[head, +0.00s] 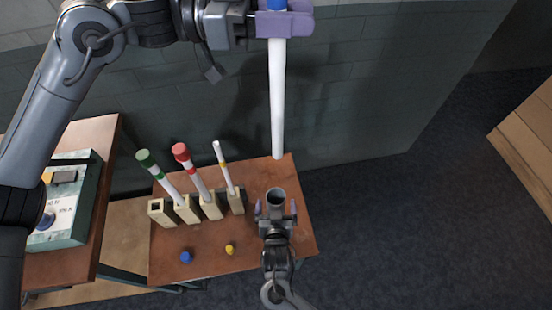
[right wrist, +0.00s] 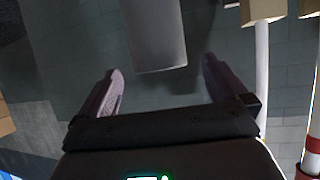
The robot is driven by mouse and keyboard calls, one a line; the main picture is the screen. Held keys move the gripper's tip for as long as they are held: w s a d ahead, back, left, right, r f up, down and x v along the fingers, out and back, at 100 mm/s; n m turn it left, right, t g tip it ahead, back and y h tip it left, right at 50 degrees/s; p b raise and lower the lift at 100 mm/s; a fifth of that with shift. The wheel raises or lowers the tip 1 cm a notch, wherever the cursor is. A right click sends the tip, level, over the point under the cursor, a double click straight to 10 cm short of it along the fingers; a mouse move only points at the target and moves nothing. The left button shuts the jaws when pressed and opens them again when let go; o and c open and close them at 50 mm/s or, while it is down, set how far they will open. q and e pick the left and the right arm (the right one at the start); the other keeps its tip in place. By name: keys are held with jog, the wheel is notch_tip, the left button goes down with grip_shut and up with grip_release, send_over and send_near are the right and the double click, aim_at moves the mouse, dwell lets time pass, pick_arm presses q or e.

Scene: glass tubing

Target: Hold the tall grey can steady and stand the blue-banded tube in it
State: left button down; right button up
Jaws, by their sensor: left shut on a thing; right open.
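The tall grey can (head: 276,199) stands upright near the right end of the brown table, open end up. My right gripper (head: 276,210) is open, with one finger on either side of the can. In the right wrist view the can (right wrist: 155,38) shows between the spread fingers, with a gap on both sides. My left gripper (head: 284,22) is shut on the blue-banded tube (head: 277,100) near its blue upper end. The white tube hangs nearly upright, high up. Its lower end shows just above the can in the head view; I cannot tell whether it is directly over the opening.
Pale holder blocks (head: 186,211) stand left of the can. They bear a green-banded tube (head: 159,174), a red-banded tube (head: 194,173) and a yellow-banded tube (head: 224,165); the leftmost block is empty. A blue knob (head: 186,257) and a yellow knob (head: 229,249) lie in front.

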aim_at(276, 191)
jog(key=x, duration=0.6)
jog(key=shift+w+f, duration=0.1)
jog(key=shift+w, duration=0.1)
jog(key=shift+c, duration=0.3)
jog(key=c, duration=1.1)
jog(key=shift+o, duration=0.2)
